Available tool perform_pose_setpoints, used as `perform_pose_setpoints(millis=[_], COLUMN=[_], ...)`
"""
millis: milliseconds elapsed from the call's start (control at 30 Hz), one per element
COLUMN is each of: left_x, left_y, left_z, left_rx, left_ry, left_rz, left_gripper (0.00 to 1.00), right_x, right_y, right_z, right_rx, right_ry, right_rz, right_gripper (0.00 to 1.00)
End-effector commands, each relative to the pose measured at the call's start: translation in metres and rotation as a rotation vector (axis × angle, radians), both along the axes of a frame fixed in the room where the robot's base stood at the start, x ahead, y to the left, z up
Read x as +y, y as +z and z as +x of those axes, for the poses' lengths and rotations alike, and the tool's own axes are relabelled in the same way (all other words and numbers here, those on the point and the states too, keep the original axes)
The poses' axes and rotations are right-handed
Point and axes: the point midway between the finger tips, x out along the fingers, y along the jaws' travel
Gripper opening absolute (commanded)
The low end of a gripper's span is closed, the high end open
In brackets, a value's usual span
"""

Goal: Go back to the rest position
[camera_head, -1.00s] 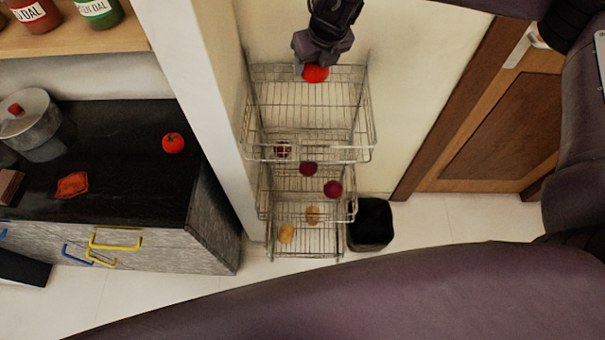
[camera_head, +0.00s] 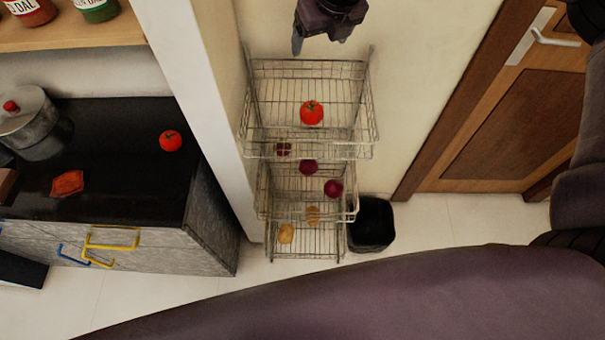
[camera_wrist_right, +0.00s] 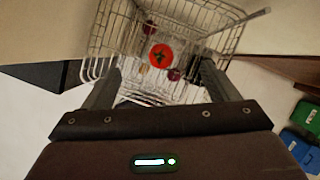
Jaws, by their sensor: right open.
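My right gripper (camera_head: 322,42) is at the top of the head view, above the wire basket rack (camera_head: 262,110). It is open and empty. A red tomato (camera_head: 312,113) lies in the top basket, below and apart from the gripper. In the right wrist view, the open fingers (camera_wrist_right: 162,82) show with the tomato (camera_wrist_right: 162,56) beyond them in the basket. My left gripper is not in the head view.
Dark red onions (camera_head: 333,188) sit in the middle basket and potatoes (camera_head: 286,233) in the bottom one. A black bin (camera_head: 371,226) stands beside the rack. The counter (camera_head: 120,130) at left holds a tomato (camera_head: 170,141) and a pot (camera_head: 30,122). A door (camera_head: 510,120) is at right.

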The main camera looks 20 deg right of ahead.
Motion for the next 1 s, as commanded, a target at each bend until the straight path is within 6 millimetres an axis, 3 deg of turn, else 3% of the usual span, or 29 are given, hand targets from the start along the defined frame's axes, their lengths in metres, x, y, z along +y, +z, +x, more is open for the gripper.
perform_pose_setpoints(millis=[200, 667, 767, 833, 1000], left_x=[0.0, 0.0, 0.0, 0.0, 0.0], left_y=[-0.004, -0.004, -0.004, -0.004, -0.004], left_z=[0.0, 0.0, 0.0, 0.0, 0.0], left_rx=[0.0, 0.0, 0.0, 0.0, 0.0], left_ry=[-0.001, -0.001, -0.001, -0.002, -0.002], left_rz=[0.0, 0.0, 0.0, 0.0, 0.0], left_gripper=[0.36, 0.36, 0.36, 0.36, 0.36], right_x=[-0.001, 0.002, 0.022, 0.049, 0.146], right_y=[0.012, 0.009, -0.005, -0.022, -0.061], right_z=[-0.005, -0.006, -0.008, -0.013, -0.041], right_rx=[0.0, 0.0, -0.004, -0.014, -0.042], right_ry=[-0.001, 0.002, 0.024, 0.046, 0.07], right_rz=[-0.001, 0.002, 0.031, 0.076, 0.297], right_gripper=[0.81, 0.81, 0.81, 0.81, 0.81])
